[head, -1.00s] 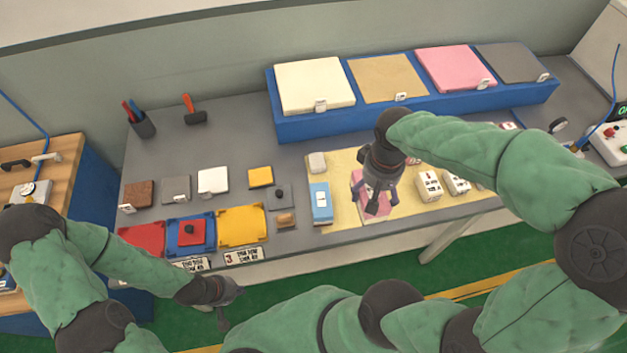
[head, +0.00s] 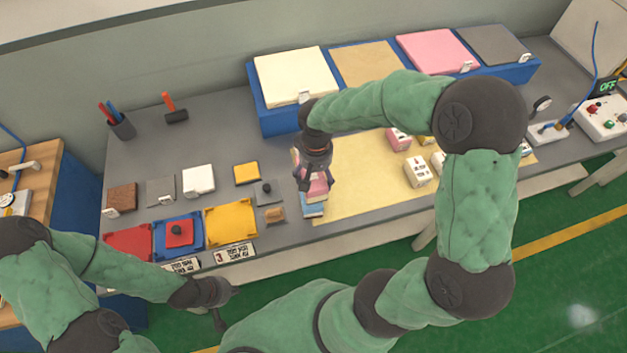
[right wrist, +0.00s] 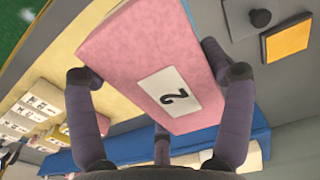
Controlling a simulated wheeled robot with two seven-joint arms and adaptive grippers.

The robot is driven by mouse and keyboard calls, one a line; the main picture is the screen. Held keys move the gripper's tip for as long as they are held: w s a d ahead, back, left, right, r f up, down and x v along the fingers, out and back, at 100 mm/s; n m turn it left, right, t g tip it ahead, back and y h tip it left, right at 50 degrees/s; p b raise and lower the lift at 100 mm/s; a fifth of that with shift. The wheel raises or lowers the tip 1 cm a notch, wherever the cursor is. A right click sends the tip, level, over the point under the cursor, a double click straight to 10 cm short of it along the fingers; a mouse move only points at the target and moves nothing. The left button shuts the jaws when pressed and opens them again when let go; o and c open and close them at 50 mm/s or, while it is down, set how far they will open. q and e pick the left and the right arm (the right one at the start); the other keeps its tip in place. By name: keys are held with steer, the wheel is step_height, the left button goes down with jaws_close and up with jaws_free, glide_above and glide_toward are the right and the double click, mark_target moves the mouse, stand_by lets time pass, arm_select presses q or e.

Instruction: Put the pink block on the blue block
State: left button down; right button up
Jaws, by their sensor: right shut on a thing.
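My right gripper (head: 317,187) is shut on the pink block (head: 319,182) and holds it at the left edge of the mat. The pink block lies directly over the blue block (head: 313,209) in the head view, and only the blue block's front part shows. I cannot tell whether the two touch. In the right wrist view the fingers (right wrist: 150,75) sit on both sides of the pink block (right wrist: 120,50), which bears a white label "2". My left gripper (head: 214,305) hangs off the table's front edge, empty; its opening is unclear.
The yellow mat (head: 350,190) right of the blocks is mostly bare, with white blocks (head: 418,171) and another pink block (head: 398,138) farther right. A grey piece with a knob (head: 266,190) and a yellow tray (head: 231,222) lie left. A blue shelf (head: 285,120) stands behind.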

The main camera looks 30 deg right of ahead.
steer(key=shift+w+a+f, duration=0.2)
steer(key=shift+w+f, duration=0.05)
steer(key=shift+f, duration=0.15)
steer(key=shift+f+b, duration=0.35)
steer(key=shift+f, duration=1.15)
steer(key=shift+f, duration=0.15)
steer(key=o, duration=0.9)
steer(key=shift+w+r, duration=0.1)
steer(key=shift+r, duration=0.4)
step_height(320, 180, up, 11)
steer(key=shift+r+p, duration=0.15)
steer(key=shift+p, duration=0.95)
